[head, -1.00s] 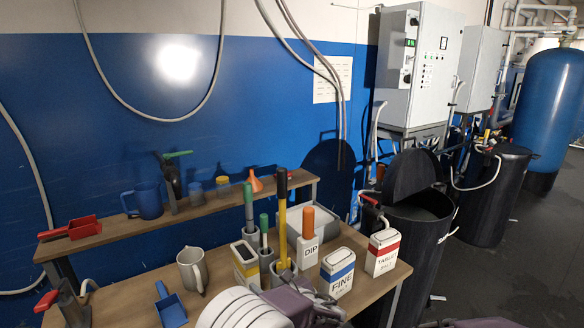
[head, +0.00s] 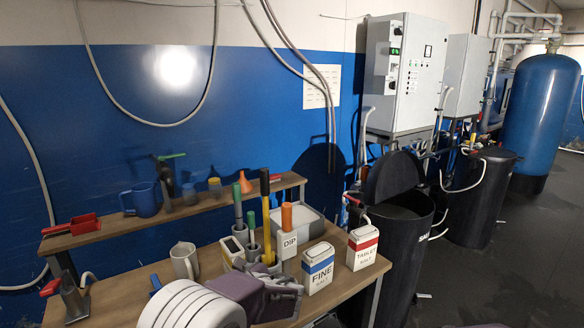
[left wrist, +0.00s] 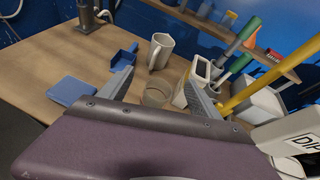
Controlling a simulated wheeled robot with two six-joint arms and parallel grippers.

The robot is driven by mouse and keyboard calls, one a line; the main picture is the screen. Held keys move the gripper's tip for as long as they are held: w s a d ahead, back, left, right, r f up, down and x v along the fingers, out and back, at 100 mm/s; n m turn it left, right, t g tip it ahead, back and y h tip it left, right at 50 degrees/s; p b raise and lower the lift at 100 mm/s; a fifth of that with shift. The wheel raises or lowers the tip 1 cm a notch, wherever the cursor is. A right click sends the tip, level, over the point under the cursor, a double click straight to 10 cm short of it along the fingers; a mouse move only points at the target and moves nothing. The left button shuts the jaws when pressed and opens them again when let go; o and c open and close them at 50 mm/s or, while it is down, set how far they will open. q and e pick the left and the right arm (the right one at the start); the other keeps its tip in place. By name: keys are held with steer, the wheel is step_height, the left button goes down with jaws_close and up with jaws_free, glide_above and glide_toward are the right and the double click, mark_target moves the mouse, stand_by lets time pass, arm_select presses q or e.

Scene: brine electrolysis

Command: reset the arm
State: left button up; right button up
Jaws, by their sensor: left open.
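My left arm comes in from the bottom of the head view. Its purple-grey left gripper (head: 286,292) is in front of the workbench items, left of the FINE salt box (head: 318,268). In the left wrist view the two grey fingers of the left gripper (left wrist: 158,95) are wide apart, with nothing held between them. A clear round vessel (left wrist: 157,94) and a grey jug (left wrist: 160,50) show beyond the fingers. My right gripper is not in view.
The wooden bench (head: 120,297) holds the jug (head: 184,261), several tools in holders, the DIP container (head: 289,244) and the TABLET salt box (head: 362,247). A raised shelf (head: 110,233) runs behind. A black tank (head: 398,235) stands to the right.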

arm_select(q)
steer(key=s+a+f+n+g+h+p, duration=0.1)
steer(key=s+a+f+n+g, duration=0.1)
steer(key=s+a+n+g, duration=0.45)
steer(key=s+a+f+n+g+h+p, duration=0.1)
steer(key=s+a+n, duration=0.35)
steer(key=s, duration=0.55)
steer(key=s+d+f+n+h, duration=0.7)
steer(key=s+d+n, duration=0.3)
steer(key=n, duration=0.5)
steer(key=shift+s+d+f+g+h, duration=0.15)
steer(key=shift+s+g+h, duration=0.1)
steer(key=shift+g+h, duration=0.1)
